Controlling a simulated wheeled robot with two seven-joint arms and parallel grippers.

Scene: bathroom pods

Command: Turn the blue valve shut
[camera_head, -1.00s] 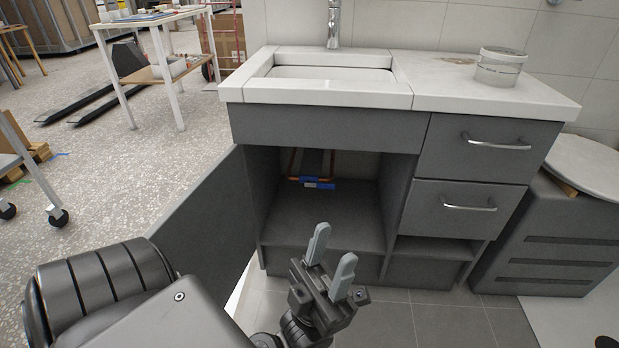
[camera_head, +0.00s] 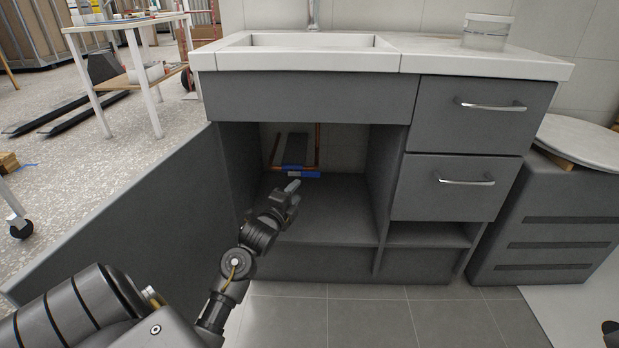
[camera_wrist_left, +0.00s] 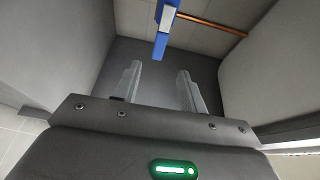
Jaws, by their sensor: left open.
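The blue valve (camera_head: 304,174) is at the back of the open compartment under the sink, by copper pipes. In the left wrist view the blue valve (camera_wrist_left: 163,32) shows as a blue bar with a pale part, ahead of the fingers and near the top centre. My left gripper (camera_head: 292,187) reaches into the compartment, a little in front of and below the valve in the head view. Its two fingers (camera_wrist_left: 158,84) are apart with nothing between them, and they do not appear to touch the valve. My right gripper is not in view.
The grey sink cabinet (camera_head: 308,98) has a compartment floor (camera_head: 335,210) that is clear. Its open door (camera_head: 120,215) stands out at the left. Drawers (camera_head: 465,115) are on the right. A copper pipe (camera_wrist_left: 212,24) runs beside the valve.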

